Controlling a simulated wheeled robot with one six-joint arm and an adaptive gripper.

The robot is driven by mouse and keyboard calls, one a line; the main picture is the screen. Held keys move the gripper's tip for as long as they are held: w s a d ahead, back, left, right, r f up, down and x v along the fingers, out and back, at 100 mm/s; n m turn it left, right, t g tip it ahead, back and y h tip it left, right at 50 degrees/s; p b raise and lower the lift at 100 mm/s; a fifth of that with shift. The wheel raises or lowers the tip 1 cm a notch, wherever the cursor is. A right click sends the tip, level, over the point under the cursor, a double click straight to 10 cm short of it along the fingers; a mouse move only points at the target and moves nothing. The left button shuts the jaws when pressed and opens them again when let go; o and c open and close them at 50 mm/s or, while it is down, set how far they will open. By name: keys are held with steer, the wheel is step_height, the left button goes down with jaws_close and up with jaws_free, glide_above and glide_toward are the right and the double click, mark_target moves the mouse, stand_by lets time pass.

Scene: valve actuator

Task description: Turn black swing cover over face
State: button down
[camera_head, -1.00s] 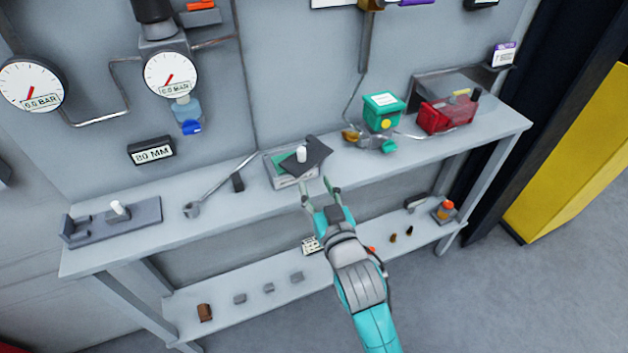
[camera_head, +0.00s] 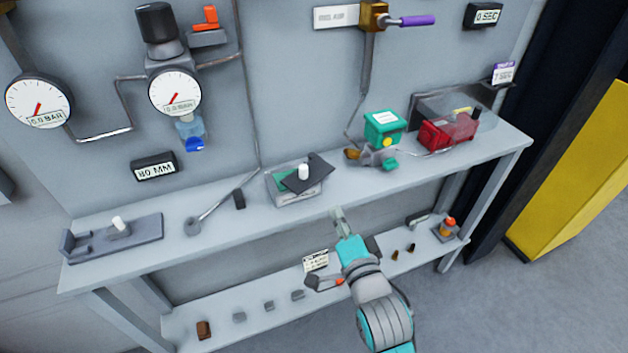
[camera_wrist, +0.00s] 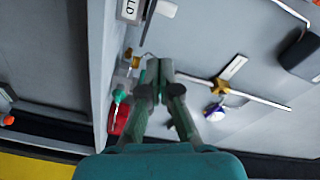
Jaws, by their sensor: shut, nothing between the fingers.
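The black swing cover (camera_head: 318,172) is a dark flat plate with an upright white knob (camera_head: 303,171). It lies on top of a small grey box (camera_head: 297,197) on the upper shelf. It covers the right and middle of the top and sticks out past the back right. A green patch of the face (camera_head: 283,181) stays visible at the left. My gripper (camera_head: 338,212) is shut and empty, in front of and to the right of the box, apart from it. In the wrist view my gripper (camera_wrist: 158,66) shows its fingers together; I cannot make out the cover there.
A lever (camera_head: 222,202) lies left of the box, with a grey plate fixture (camera_head: 140,235) further left. A green box (camera_head: 382,126) and a red box (camera_head: 448,131) stand to the right. The shelf's front strip (camera_head: 250,225) is clear. Small parts lie on the lower shelf.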

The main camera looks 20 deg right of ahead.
steer(key=s+m, duration=0.1)
steer(key=m, duration=0.3)
glide_toward(306, 167)
steer(key=w+d, duration=0.2)
steer(key=w+d+f, duration=0.1)
steer(key=d, duration=0.1)
steer(key=shift+w+f, duration=0.15)
steer(key=shift+w, duration=0.25)
steer(key=shift+w+a, duration=0.75)
steer(key=shift+a, duration=0.15)
steer(key=shift+w+a, duration=0.45)
steer(key=shift+w, duration=0.05)
